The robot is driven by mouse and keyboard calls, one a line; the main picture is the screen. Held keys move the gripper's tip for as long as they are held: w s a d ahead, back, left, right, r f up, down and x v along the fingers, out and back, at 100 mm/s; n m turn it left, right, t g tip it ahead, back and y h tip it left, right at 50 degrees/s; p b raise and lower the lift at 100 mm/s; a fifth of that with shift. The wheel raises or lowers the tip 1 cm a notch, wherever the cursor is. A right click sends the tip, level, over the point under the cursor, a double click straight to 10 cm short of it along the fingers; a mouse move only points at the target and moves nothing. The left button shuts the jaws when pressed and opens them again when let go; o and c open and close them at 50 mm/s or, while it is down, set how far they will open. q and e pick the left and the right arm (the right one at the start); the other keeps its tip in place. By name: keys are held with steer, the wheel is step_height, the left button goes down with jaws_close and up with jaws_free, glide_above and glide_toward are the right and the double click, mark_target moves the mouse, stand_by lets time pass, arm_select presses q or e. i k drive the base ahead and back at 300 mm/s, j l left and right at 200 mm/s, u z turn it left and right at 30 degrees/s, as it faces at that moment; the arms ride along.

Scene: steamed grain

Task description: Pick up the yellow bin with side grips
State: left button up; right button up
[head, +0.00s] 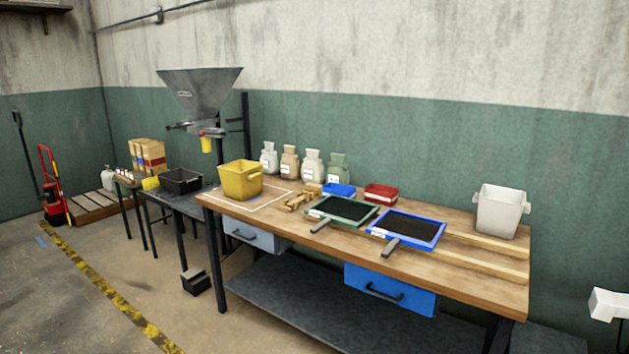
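The yellow bin (240,183) stands upright on the left end of the wooden workbench (455,262), inside a pale outlined rectangle (225,207). It is open at the top, and a grip shows on its right side. Its inside is mostly hidden by its near wall. Neither of my grippers is in view, and nothing is seen touching the bin.
A white bin (501,212) stands at the far right. Floor before the bench's left end is clear.

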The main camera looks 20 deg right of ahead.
mark_target(241, 180)
steer(key=i+j+u, duration=0.4)
steer(key=i, duration=0.45)
steer(key=i+u, duration=0.4)
steer(key=i, duration=0.5)
steer(key=i+z, duration=0.15)
steer(key=i, duration=0.7)
steer(key=i+j+z, duration=0.15)
steer(key=i, duration=0.7)
steer(key=i+j+z, duration=0.1)
steer(key=i+z, duration=0.2)
steer(key=z, duration=0.15)
steer(key=i+j+z, duration=0.25)
steer(key=z, duration=0.25)
steer(key=i+j+z, duration=0.25)
steer(key=z, duration=0.2)
steer(key=i+j+z, duration=0.15)
steer(key=j+z, duration=0.35)
steer(key=l, duration=0.1)
